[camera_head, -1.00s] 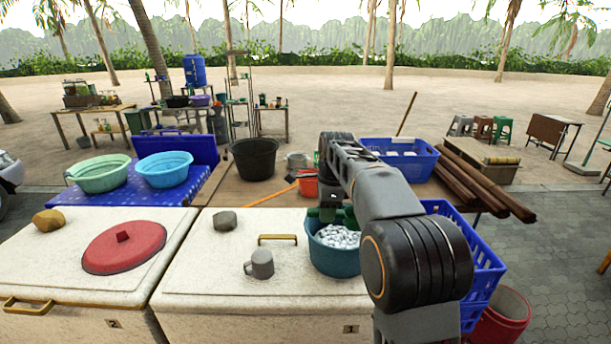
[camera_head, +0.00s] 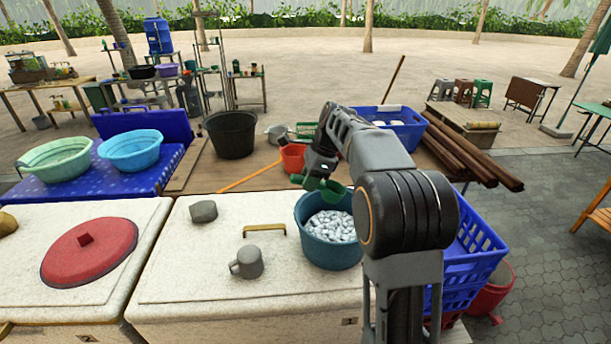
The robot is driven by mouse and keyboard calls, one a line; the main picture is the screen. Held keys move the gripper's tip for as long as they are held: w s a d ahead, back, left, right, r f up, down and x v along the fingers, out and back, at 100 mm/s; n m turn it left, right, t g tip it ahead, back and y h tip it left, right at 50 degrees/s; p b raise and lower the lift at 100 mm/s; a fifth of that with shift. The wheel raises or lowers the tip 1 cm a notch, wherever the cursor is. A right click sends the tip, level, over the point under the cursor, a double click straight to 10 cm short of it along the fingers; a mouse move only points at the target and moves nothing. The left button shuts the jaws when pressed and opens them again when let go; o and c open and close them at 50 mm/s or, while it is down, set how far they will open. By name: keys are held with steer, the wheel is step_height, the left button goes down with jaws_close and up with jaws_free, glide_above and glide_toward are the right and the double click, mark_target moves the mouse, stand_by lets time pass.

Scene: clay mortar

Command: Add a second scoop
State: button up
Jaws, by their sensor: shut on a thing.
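My gripper (camera_head: 316,178) is shut on a green scoop (camera_head: 336,189). The scoop is at the back rim of a round teal basin (camera_head: 318,252), seemingly a little above the ice. The basin is filled with pale ice pieces (camera_head: 331,226). I cannot tell whether the scoop holds any ice. A grey mug (camera_head: 247,263) stands upright on the white chest lid (camera_head: 190,275), left of the basin and apart from it. The inside of the mug is not clear from here.
A grey stone (camera_head: 203,211) and a brass handle (camera_head: 264,229) are on the lid near the mug. A red pot (camera_head: 293,157) and a black tub (camera_head: 231,134) stand behind. A blue crate (camera_head: 466,252) is at right. The lid's front left is clear.

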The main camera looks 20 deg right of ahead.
mark_target(324, 183)
steer(key=d+f+y, duration=0.1)
steer(key=y, duration=0.1)
steer(key=d+f+y, duration=0.1)
steer(key=shift+s+f+t+y, duration=0.2)
steer(key=shift+f+t+y, duration=0.1)
steer(key=shift+y, duration=0.1)
steer(key=shift+f, duration=0.35)
step_height(324, 183, down, 11)
steer(key=b, duration=0.8)
steer(key=d, duration=0.5)
steer(key=r+p, duration=0.2)
steer(key=r, duration=0.1)
steer(key=r+p, duration=0.6)
steer(key=shift+s+d+r, duration=0.25)
steer(key=shift+s, duration=0.15)
steer(key=r, duration=0.2)
steer(key=shift+a+r, duration=0.3)
steer(key=shift+r, duration=0.05)
steer(key=a+r+h, duration=0.2)
steer(key=h, duration=0.1)
steer(key=shift+w+a, duration=0.2)
steer(key=shift+w+a+r+g+h, duration=0.1)
steer(key=shift+a+r+g+h, duration=0.3)
steer(key=shift+h, duration=0.65)
steer(key=shift+w+a+r+g+h, duration=0.1)
steer(key=shift+a+r+h, duration=0.5)
steer(key=shift+h, duration=0.45)
